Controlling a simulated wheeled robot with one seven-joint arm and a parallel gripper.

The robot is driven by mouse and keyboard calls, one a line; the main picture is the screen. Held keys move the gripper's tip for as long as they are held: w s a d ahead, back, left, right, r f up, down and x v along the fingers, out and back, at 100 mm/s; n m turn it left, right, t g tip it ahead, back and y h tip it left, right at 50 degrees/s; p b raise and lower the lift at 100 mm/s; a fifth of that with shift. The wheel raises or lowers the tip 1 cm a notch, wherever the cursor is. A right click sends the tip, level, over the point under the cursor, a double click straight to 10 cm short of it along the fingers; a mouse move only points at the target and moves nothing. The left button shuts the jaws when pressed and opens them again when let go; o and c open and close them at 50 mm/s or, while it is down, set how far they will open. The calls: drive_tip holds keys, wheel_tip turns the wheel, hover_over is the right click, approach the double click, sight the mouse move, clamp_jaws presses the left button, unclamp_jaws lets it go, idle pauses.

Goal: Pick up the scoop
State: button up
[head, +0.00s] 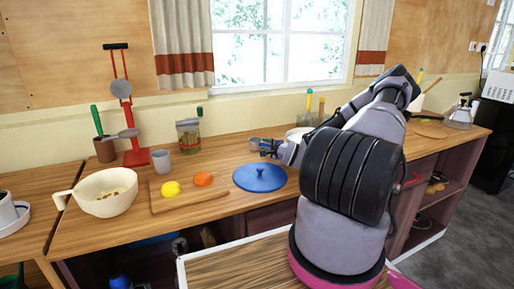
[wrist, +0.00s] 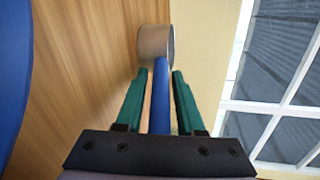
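The scoop has a round metal cup (wrist: 155,44) and a straight blue handle (wrist: 161,95), seen in the wrist view. It lies on the wooden counter near the wall. My gripper (wrist: 161,72) has green fingers, one on each side of the blue handle, with a small gap showing on both sides. It is open around the handle. In the head view my gripper (head: 268,148) reaches low over the counter behind the blue lid, and the scoop (head: 254,143) shows small just left of it. My arm hides part of the counter.
A blue lid (head: 260,178) lies in front of the scoop. A glass jar (head: 188,136), a grey cup (head: 161,161), a board (head: 190,196) with a lemon and an orange fruit, and a cream bowl (head: 106,206) stand to the left. The wall and window (head: 285,45) are behind.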

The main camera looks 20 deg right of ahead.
clamp_jaws()
